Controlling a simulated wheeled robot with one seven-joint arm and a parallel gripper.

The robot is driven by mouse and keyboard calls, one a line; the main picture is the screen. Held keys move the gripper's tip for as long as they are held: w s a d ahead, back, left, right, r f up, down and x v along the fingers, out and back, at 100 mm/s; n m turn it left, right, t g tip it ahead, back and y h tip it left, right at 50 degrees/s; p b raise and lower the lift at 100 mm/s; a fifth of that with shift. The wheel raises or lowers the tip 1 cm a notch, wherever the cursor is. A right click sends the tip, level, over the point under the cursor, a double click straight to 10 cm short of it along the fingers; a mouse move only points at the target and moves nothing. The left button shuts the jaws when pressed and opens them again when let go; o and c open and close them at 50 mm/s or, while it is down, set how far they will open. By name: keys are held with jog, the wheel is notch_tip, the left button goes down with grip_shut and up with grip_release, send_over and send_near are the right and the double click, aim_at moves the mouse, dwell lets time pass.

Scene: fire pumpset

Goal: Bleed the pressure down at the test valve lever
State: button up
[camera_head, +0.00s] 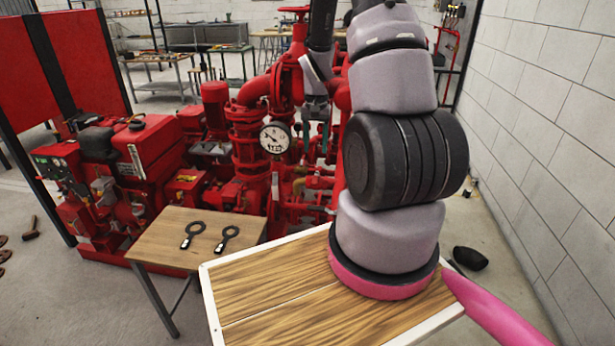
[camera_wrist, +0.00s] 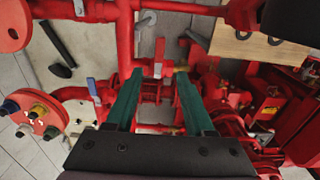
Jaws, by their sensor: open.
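My gripper (camera_head: 318,146) hangs fingers down among the red pipes at the back of the pumpset, right of the round pressure gauge (camera_head: 275,138). Its two green fingers are open and apart in the wrist view (camera_wrist: 159,76). Nothing is visibly gripped. I cannot tell for certain which is the test valve lever. The handles are too small to make out in the head view.
Red pipework (camera_wrist: 125,35) crowds both sides of the fingers. A small wooden table (camera_head: 190,240) with two black tools stands front left. My arm hides part of the pumpset. A white block wall (camera_head: 545,120) is at right. A black object (camera_head: 470,258) lies on the floor.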

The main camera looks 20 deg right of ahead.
aim_at(314, 179)
notch_tip(314, 179, down, 11)
jog(key=shift+r, duration=0.15)
dwell(0.4)
grip_shut()
dwell(1.2)
